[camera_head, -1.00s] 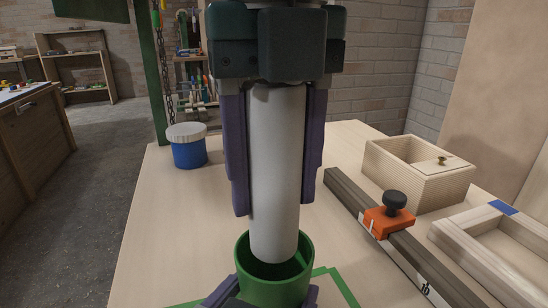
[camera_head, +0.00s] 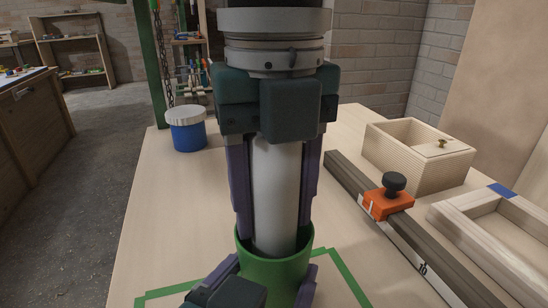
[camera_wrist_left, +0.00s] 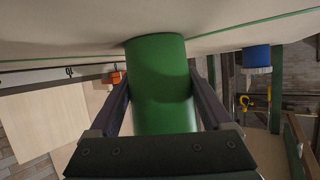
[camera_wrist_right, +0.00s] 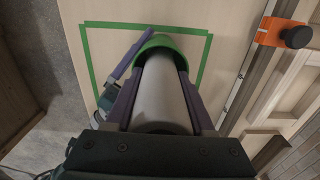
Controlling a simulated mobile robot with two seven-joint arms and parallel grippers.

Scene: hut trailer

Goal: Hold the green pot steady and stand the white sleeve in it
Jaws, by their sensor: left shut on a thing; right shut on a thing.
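The green pot (camera_head: 270,272) stands upright on the table inside a green tape outline. My left gripper (camera_head: 262,284) is shut around the pot from the near side; in the left wrist view the pot (camera_wrist_left: 160,85) sits between its two fingers. The white sleeve (camera_head: 276,195) is upright, its lower end inside the pot's mouth. My right gripper (camera_head: 277,200) comes down from above and is shut on the sleeve, with its fingertips at the pot's rim. The sleeve (camera_wrist_right: 160,95) also shows between the fingers in the right wrist view. The sleeve's bottom end is hidden in the pot.
A blue tub with a white lid (camera_head: 187,131) stands at the back left. On the right are a dark rail with an orange clamp (camera_head: 388,203), a wooden box (camera_head: 415,165) and a wooden frame (camera_head: 455,228). The table's left part is clear.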

